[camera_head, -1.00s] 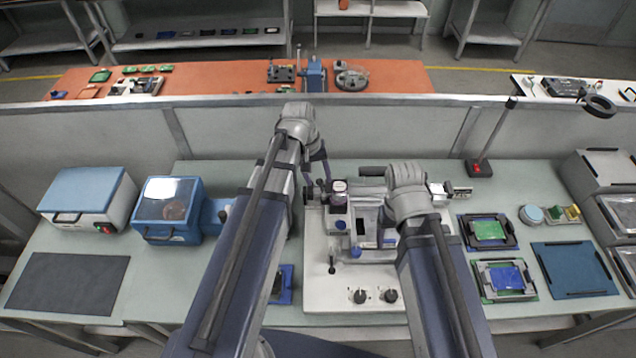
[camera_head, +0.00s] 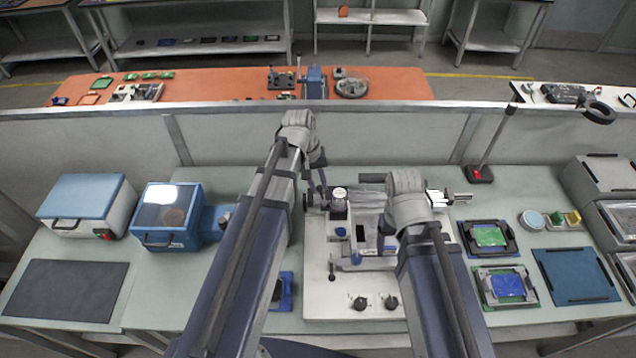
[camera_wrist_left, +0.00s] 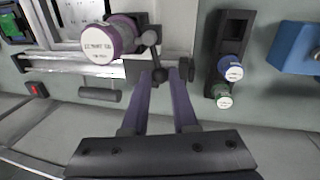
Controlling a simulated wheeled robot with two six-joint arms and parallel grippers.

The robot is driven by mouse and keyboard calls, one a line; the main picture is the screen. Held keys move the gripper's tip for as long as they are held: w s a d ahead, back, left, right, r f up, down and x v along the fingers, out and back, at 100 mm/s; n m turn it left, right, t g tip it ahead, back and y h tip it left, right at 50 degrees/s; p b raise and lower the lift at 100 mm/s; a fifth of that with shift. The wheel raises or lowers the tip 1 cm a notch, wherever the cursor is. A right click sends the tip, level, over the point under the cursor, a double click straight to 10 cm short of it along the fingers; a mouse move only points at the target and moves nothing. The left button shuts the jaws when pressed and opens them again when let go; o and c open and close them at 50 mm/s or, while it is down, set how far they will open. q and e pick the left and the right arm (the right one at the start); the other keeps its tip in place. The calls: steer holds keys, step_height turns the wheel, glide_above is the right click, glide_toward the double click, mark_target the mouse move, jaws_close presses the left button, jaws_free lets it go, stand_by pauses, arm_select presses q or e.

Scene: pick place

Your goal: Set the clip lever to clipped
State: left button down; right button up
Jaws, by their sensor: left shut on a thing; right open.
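The clip lever (camera_wrist_left: 152,55) is a small dark rod with round balls at its ends, at the edge of the white fixture. In the left wrist view it stands between the tips of the purple fingers of my left gripper (camera_wrist_left: 166,78). These fingers are shut on it near its lower ball. In the head view my left gripper (camera_head: 318,188) is at the fixture's far left corner, and the lever is small and hard to make out there. My right gripper (camera_head: 406,208) is over the right part of the fixture; its fingers are hidden behind its own wrist, apart from the lever.
A round labelled cap (camera_wrist_left: 100,40) stands close beside the lever. A dark holder with a blue-capped bottle (camera_wrist_left: 230,68) and a green-capped bottle (camera_wrist_left: 223,96) is nearby. A blue box machine (camera_head: 168,213) is left; board trays (camera_head: 488,237) are right.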

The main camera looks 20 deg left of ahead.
arm_select(q)
steer(key=shift+w+d+m, duration=0.3)
steer(key=shift+d+m, duration=0.05)
steer(key=shift+m, duration=0.55)
steer(key=shift+d+m+g, duration=0.25)
steer(key=shift+m+g, duration=0.05)
steer(key=shift+m, duration=0.5)
steer(key=c, duration=0.7)
jaws_free()
steer(key=r+p, duration=0.2)
steer(key=a+r+p, duration=0.1)
steer(key=r+p, duration=0.4)
steer(key=shift+a+r+p, duration=0.2)
steer(key=shift+r+p, duration=0.15)
